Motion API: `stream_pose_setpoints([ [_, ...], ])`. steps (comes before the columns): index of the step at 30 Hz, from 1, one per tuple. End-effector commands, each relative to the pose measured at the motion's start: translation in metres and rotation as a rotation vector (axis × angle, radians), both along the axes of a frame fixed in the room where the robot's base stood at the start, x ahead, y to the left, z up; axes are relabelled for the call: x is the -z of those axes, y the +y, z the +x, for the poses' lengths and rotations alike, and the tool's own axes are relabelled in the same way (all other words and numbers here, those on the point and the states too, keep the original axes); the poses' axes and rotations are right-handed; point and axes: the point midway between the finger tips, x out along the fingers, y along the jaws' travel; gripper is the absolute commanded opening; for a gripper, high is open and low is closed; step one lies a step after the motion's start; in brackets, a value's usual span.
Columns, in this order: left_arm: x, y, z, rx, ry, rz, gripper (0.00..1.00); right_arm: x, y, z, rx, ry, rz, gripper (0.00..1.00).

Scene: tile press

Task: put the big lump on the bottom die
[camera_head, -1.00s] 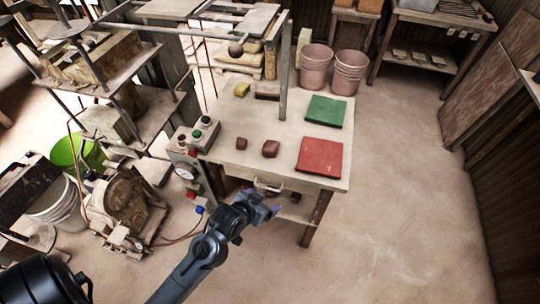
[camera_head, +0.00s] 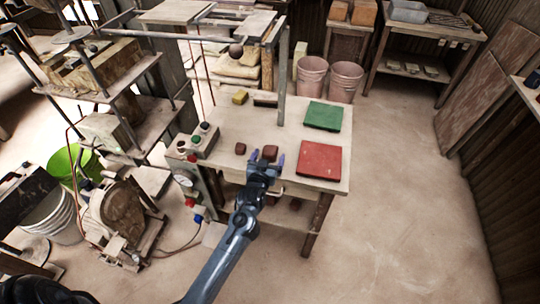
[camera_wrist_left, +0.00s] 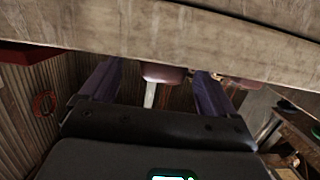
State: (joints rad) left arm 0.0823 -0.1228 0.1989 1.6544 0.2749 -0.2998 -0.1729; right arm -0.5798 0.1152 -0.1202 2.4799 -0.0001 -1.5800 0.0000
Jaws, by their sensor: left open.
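The big lump (camera_head: 270,152), a reddish-brown block, sits on the table near its front edge. A smaller lump (camera_head: 241,149) lies to its left. My left gripper (camera_head: 267,159) is open at the front edge, its two purple fingers pointing toward the big lump. In the left wrist view, which looks upside down, the big lump (camera_wrist_left: 163,74) shows between the open fingers, beyond their tips or between them; I cannot tell which. The smaller lump (camera_wrist_left: 240,82) is off to the right there. I cannot pick out the bottom die with certainty. My right gripper is not in view.
A red board (camera_head: 319,160) lies right of the big lump, with a green board (camera_head: 323,116) behind it. A button box (camera_head: 199,140) stands on the left. A metal upright (camera_head: 282,85) rises from the table. The table edge (camera_wrist_left: 220,50) runs close to my left gripper.

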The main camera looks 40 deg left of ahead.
Motion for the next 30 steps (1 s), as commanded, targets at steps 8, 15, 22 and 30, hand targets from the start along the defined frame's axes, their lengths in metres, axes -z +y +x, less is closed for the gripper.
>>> stream_pose_setpoints([
  [8, 0.007, 0.012, 0.021, 0.000, 0.000, 0.000, 0.89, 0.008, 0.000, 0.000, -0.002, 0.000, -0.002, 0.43],
  [15, 0.012, 0.023, 0.043, 0.000, 0.000, -0.001, 0.89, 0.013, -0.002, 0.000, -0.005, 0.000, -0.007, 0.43],
  [22, 0.012, 0.024, 0.046, 0.001, 0.001, -0.002, 0.89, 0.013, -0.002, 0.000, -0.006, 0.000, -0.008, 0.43],
  [30, 0.012, 0.024, 0.046, 0.001, 0.002, -0.001, 0.59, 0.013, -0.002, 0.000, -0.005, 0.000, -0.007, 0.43],
])
